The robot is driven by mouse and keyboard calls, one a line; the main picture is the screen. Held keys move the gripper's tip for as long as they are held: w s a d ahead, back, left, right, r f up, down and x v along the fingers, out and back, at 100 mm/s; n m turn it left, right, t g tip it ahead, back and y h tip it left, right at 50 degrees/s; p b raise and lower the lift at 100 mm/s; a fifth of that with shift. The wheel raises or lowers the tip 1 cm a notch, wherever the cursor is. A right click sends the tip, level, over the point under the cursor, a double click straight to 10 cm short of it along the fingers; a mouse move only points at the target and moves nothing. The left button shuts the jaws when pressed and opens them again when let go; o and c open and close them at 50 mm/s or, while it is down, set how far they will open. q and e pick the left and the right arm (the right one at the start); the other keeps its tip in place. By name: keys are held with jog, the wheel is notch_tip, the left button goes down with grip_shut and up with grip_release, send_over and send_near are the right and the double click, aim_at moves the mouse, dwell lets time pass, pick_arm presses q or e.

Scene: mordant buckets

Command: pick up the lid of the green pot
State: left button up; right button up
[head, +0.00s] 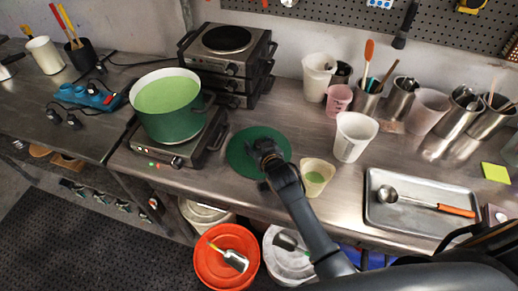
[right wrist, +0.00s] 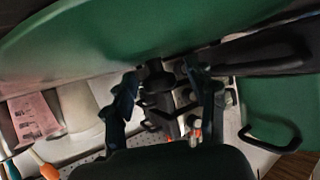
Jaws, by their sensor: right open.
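The green lid (head: 240,163), a flat round disc, appears to lie on the steel bench, right of the hot plate. The green pot (head: 180,124) stands uncovered on the hot plate with pale green liquid inside. My right gripper (head: 264,153) is over the lid and hides its middle. In the right wrist view the lid (right wrist: 110,30) fills the top, and its dark knob (right wrist: 155,75) shows between the open fingers of the gripper (right wrist: 163,88). I cannot tell whether the fingers touch it. The pot (right wrist: 285,110) shows at right. My left gripper is not in view.
A white pitcher (head: 355,135) and tool cups stand farther right. A steel tray (head: 415,217) holds a ladle. Stacked hot plates (head: 226,65) are behind. An orange bucket (head: 226,262) sits below the bench.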

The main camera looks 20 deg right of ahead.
grip_shut()
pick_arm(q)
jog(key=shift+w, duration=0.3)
pick_arm(e)
jog(key=shift+r, duration=0.15)
